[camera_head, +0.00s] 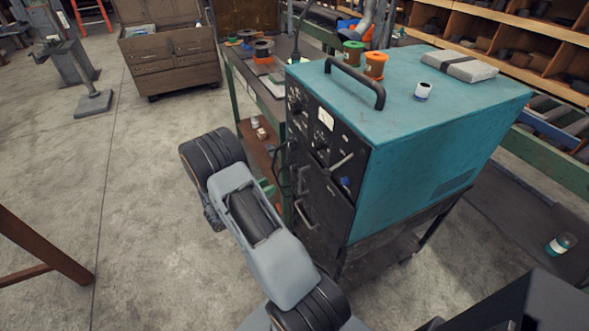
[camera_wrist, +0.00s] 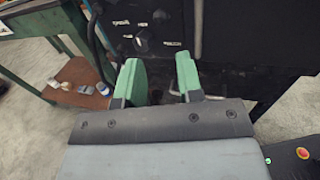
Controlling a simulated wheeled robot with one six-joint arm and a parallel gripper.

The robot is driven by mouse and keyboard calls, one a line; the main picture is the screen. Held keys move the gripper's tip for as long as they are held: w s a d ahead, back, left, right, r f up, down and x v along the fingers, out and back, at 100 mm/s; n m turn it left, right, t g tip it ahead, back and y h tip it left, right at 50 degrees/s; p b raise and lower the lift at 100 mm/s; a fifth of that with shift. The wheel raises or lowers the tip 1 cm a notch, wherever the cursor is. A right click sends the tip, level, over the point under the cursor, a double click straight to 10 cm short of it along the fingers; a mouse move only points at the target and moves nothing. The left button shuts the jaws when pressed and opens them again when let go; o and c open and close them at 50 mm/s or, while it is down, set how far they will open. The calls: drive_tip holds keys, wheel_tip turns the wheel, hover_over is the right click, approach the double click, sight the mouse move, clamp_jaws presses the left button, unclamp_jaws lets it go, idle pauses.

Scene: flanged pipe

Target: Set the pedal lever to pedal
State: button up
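The teal welding machine (camera_head: 440,95) has a black front panel (camera_head: 318,135) facing left, with knobs and small white labels. A pale lever (camera_head: 342,161) sticks out at a slant near the panel's right edge, above a small blue spot; its marked positions are too small to read. In the wrist view, my gripper (camera_wrist: 158,82) has its two green fingers apart with nothing between them. They point toward the lower part of the black front (camera_wrist: 215,35). The lever cannot be made out in the wrist view. In the head view my arm mostly hides the gripper.
On the machine's top are a black handle (camera_head: 357,82), green and orange spools (camera_head: 375,65), a small jar (camera_head: 423,91) and a wrapped packet (camera_head: 458,66). A green-legged workbench (camera_head: 250,80) stands behind to the left.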

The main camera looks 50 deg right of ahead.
sight(294, 168)
drive_tip(key=d, duration=0.4)
drive_tip(key=s+d, duration=0.1)
drive_tip(key=d, duration=0.3)
drive_tip(key=d+p, duration=0.1)
drive_tip(key=d, duration=0.3)
drive_tip(key=shift+s+d, duration=0.2)
clamp_jaws()
drive_tip(key=shift+r+y, duration=0.15)
drive_tip(key=shift+y, duration=0.25)
unclamp_jaws()
drive_tip(key=shift+a, duration=0.1)
drive_tip(key=w+a+r, duration=0.1)
drive_tip(key=a, duration=1.2)
drive_tip(key=shift+w+a+b, duration=0.2)
drive_tip(key=shift+a+b, duration=0.05)
drive_tip(key=shift+b, duration=0.2)
